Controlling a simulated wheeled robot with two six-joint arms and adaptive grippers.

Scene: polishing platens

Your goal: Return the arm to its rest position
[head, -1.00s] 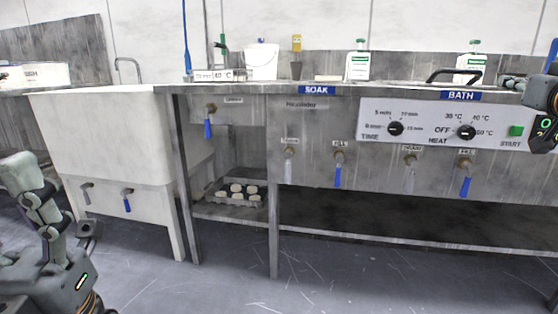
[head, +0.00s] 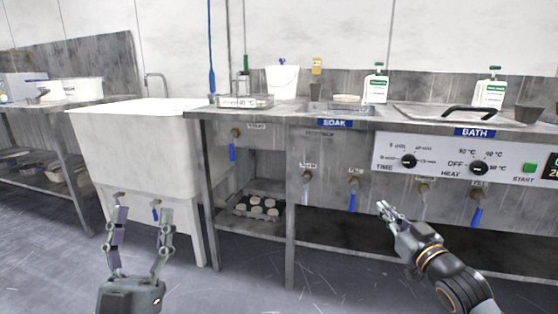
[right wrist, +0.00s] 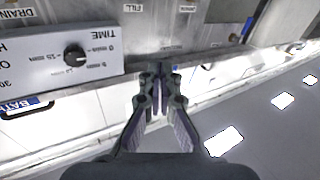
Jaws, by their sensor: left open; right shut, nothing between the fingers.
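My left gripper (head: 140,232) is at the lower left of the head view, pointing up with its two fingers spread and empty, in front of the white sink. My right gripper (head: 384,208) is right of centre, in front of the steel bench below the valves, with its fingers together. The right wrist view shows the same gripper (right wrist: 156,72) shut with nothing between the fingertips. The right arm reaches in from the lower right and touches nothing that I can see.
The steel bench front carries blue-handled valves (head: 352,195) and a control panel (head: 440,160). A lidded bath (head: 450,114), bottles (head: 375,86) and a white bucket (head: 283,80) are on top. A white sink (head: 130,150) stands left. The floor in front is clear.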

